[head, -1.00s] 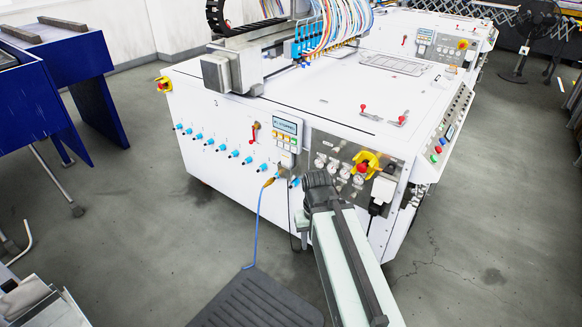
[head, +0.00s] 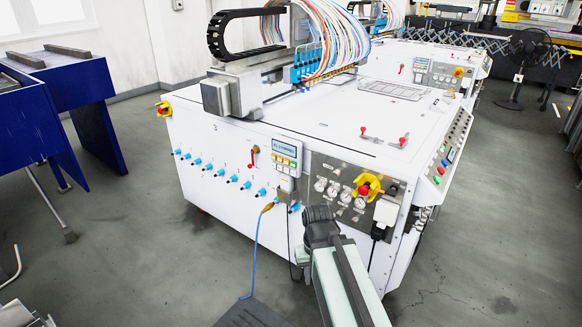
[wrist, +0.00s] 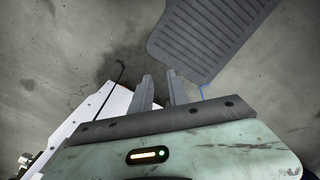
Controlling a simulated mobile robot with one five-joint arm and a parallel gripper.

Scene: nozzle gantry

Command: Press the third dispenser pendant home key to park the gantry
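The white dispenser machine (head: 235,145), marked with a small "3" on its side, stands in the middle of the head view. Its pendant (head: 286,160) hangs upright on the near side, with a small blue-lit screen (head: 284,144) above rows of coloured keys. The key labels are too small to read, so I cannot tell the home key. The gantry head (head: 232,88) is over the machine's left end. My arm (head: 340,272) is in front, below and right of the pendant. In the wrist view my gripper (wrist: 161,73) has two grey fingers apart with nothing between them, pointing over the floor.
A blue hose (head: 256,240) hangs down to a dark ribbed mat (wrist: 210,35). Blue tables (head: 85,90) stand left, with open floor between.

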